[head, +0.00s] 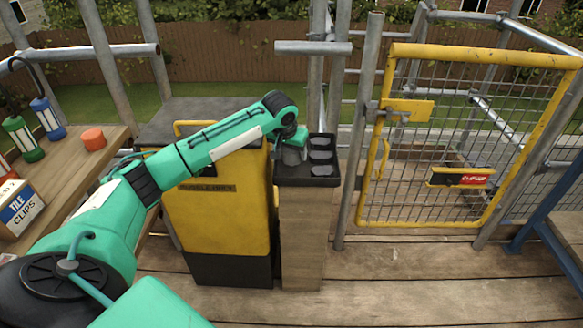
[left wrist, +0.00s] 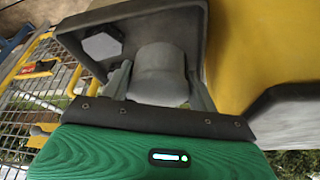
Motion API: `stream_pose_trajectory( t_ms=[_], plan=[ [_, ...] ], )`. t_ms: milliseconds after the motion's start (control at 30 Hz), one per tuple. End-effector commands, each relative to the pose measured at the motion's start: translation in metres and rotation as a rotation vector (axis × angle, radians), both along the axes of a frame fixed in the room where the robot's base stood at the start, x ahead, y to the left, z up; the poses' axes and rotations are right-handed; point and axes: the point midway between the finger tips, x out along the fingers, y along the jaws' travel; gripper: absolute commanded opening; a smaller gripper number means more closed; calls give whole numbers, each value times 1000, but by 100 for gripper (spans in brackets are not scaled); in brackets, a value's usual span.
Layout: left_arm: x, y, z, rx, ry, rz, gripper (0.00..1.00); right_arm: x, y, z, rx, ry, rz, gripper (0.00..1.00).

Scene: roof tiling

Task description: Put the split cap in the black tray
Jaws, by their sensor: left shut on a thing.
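My left gripper (head: 292,146) reaches from the left to the left side of the black tray (head: 322,182), which sits on top of a wooden post. In the left wrist view, my left gripper (left wrist: 160,85) is shut on a grey, rounded cap (left wrist: 160,62) between its two fingers. The cap is at the black tray (left wrist: 138,22); I cannot tell whether it touches the tray floor. Any split in the cap is not visible from here. Several pale grey, flat-sided marks or pieces show in the tray, one of them (left wrist: 101,45) left of the cap.
A yellow box (head: 215,220) stands left of the wooden post (head: 303,235). A yellow mesh gate (head: 455,140) is at the right. The left bench holds an orange cap (head: 93,138), a tile clips box (head: 18,208) and green and blue lantern-like items. The deck in front is clear.

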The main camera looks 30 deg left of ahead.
Motion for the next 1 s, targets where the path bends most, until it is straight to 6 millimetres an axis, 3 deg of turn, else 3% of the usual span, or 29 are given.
stream_pose_trajectory(
  t_ms=[400,800,833,867,1000],
  plan=[
    [0,0,-57,1,0,0,37,1,-1,14,2,-17,0,67],
    [0,0,-60,0,0,0,37,1,-1,16,2,-19,0,67],
    [0,0,-60,0,0,0,63,0,-1,14,1,-16,0,67],
    [0,0,-61,0,0,0,69,0,-1,12,0,-13,0,67],
    [0,0,-60,0,0,0,69,-1,-1,11,1,-10,1,67]
  ],
)
